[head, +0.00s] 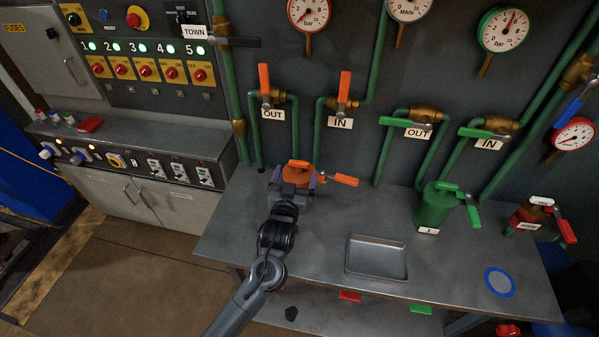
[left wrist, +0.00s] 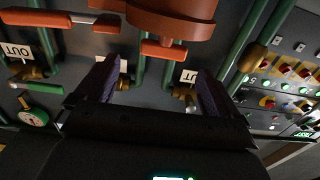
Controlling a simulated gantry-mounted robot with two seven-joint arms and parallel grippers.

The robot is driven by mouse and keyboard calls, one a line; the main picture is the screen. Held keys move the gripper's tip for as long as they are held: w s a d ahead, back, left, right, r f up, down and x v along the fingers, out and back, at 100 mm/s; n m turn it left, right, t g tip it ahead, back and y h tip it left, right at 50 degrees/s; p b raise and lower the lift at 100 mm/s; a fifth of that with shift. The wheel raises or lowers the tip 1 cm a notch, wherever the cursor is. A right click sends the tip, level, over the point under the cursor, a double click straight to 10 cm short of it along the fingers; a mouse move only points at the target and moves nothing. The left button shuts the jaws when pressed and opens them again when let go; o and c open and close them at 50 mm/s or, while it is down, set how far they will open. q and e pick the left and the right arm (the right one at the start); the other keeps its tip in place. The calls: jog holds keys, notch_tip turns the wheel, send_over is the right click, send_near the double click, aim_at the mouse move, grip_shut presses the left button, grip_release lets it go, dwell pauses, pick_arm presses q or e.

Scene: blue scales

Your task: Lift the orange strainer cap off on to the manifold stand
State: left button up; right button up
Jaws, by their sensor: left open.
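The orange strainer (head: 300,174) stands at the back of the grey metal stand, with an orange lever sticking out to its right. Its round cap (left wrist: 170,22) and a small orange tab fill the top of the left wrist view. My left gripper (head: 292,183) is in front of the strainer and hides its lower part. The gripper is open, its two dark purple fingers apart (left wrist: 155,72), with the orange tab showing between and beyond them. Nothing is held. Whether the fingers touch the strainer I cannot tell. My right gripper is not in view.
The stand (head: 325,225) also holds a shallow metal tray (head: 376,258), a green strainer (head: 434,207), a red strainer (head: 528,217) and a blue-ringed disc (head: 499,282). Green pipes with orange valve levers (head: 264,79) rise behind. The stand's top is bare between strainer and tray.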

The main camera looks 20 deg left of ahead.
aim_at(299, 164)
pick_arm(q)
jog(key=shift+w+a+f+b, duration=0.1)
jog(key=shift+w+a+b, duration=0.1)
jog(key=shift+w, duration=0.8)
jog(key=shift+w+a+f+b, duration=0.1)
jog(key=shift+w+a+b, duration=0.1)
jog(key=shift+w, duration=0.8)
jog(key=shift+w+a+f+b, duration=0.1)
jog(key=shift+w+a+b, duration=0.1)
jog(key=shift+w, duration=0.8)
jog(key=c, duration=1.3)
jog(key=shift+r, duration=0.1)
jog(key=shift+c, duration=0.6)
